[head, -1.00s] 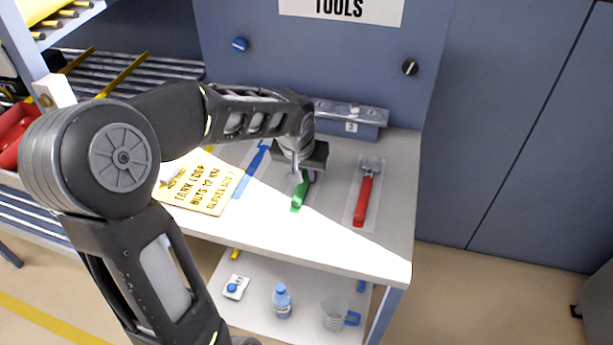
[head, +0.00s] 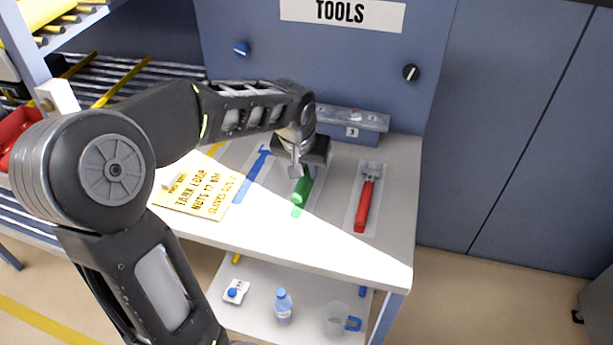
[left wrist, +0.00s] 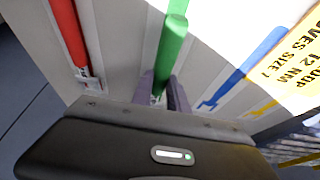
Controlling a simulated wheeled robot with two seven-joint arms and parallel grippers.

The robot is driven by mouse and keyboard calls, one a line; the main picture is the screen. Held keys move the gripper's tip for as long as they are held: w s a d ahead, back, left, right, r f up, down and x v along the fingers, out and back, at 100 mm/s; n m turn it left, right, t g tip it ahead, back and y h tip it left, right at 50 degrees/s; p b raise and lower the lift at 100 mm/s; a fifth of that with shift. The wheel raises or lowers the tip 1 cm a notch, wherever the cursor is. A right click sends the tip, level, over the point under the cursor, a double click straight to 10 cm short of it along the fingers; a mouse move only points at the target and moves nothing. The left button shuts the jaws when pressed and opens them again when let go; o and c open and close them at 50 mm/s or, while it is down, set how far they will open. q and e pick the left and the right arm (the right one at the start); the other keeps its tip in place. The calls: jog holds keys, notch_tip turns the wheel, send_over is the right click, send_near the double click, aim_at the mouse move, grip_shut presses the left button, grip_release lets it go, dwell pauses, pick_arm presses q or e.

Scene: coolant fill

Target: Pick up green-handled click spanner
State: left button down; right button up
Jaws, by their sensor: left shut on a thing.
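The green-handled click spanner (head: 304,188) is in the jaws of my left gripper (head: 301,170), over its strip on the bench. Its handle points toward the front of the bench, and a green mark (head: 297,211) shows on the strip below it. In the left wrist view the green handle (left wrist: 171,50) runs up from between the two fingers (left wrist: 161,90). The spanner's head is mostly hidden by the gripper. It seems slightly raised, but the gap is hard to judge. My right gripper is not in view.
A red-handled spanner (head: 364,203) lies to the right, a blue one (head: 251,173) to the left. A yellow note card (head: 198,194) lies further left. A metal block (head: 352,119) stands behind. A bottle (head: 283,306) and a jug (head: 336,320) stand on the lower shelf.

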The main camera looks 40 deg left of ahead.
aim_at(307, 172)
pick_arm(q)
notch_tip(307, 172, up, 7)
jog(key=shift+r, duration=0.2)
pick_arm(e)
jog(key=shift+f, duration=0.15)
pick_arm(q)
jog(key=shift+r, duration=0.1)
dwell(0.4)
